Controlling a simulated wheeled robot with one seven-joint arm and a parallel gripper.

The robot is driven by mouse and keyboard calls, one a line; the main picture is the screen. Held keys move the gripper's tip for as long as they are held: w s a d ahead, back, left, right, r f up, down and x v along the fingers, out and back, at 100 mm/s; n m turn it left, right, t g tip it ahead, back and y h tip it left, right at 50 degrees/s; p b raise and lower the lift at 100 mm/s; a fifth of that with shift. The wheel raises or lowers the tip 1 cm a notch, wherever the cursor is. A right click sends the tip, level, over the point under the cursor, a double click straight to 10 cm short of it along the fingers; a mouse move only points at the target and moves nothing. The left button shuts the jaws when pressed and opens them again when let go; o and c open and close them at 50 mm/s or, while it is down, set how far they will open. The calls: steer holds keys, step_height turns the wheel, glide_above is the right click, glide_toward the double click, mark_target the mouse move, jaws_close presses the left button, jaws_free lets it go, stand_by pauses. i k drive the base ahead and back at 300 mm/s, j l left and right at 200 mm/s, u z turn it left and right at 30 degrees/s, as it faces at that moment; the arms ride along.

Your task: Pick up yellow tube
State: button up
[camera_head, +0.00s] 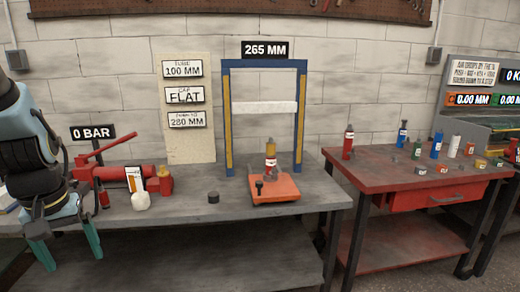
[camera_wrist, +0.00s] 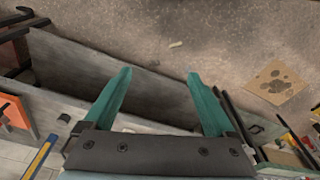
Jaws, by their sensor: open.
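My gripper (camera_head: 73,262) is at the far left, in front of the grey bench, well away from both. Its teal fingers are spread and empty, pointing down. In the wrist view, the open gripper (camera_wrist: 158,72) has only floor and bench edge between and beyond its fingers.
The red table (camera_head: 375,172) holds a red tube (camera_head: 348,142), blue bottles and several small pieces. A gap separates bench and table.

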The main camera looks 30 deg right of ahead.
mark_target(271, 146)
steer(key=l+u, duration=0.2)
steer(key=u, duration=0.15)
steer(key=l+u, duration=0.2)
steer(key=u, duration=0.15)
steer(key=k+l+u, duration=0.1)
steer(key=u, duration=0.25)
steer(key=k+l+u, duration=0.15)
steer(key=l, duration=0.35)
steer(key=k+l+u, duration=0.15)
steer(key=k+l, duration=0.2)
steer(key=l, duration=0.15)
steer(key=k+l+u, duration=0.15)
steer(key=l, duration=0.3)
steer(key=k+l+u, duration=0.2)
steer(key=k+l, duration=0.65)
